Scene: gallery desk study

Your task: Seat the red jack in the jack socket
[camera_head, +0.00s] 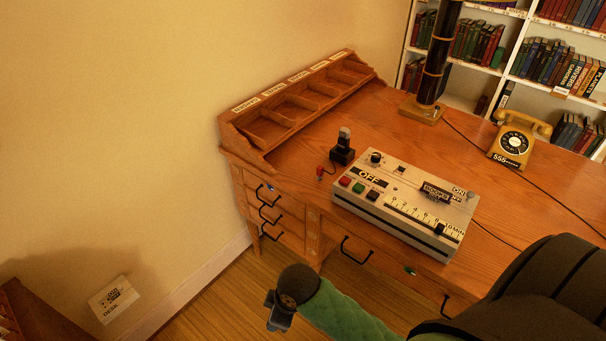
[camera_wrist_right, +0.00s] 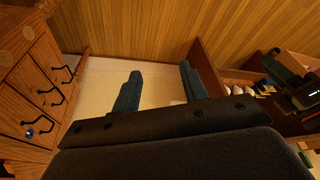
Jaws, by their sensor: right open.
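The small red jack (camera_head: 320,171) appears to stand on the desk top, left of the grey control box (camera_head: 419,194) and near the desk's front left edge. A dark cord runs beside it toward a small black stand (camera_head: 343,153). I cannot tell for sure which part is the jack socket; a small dark square (camera_head: 400,169) shows on the box's top face. My right gripper (camera_head: 279,318) hangs over the floor in front of the drawers, apart from the jack. In the right wrist view its blue fingers (camera_wrist_right: 161,75) are spread and empty. My left gripper is not in view.
A wooden pigeonhole rack (camera_head: 307,100) stands along the desk's back left. A yellow telephone (camera_head: 517,139) and a dark column (camera_head: 437,60) are at the far right. Black drawer handles (camera_head: 357,251) stick out from the desk front. Bare desk lies behind the box.

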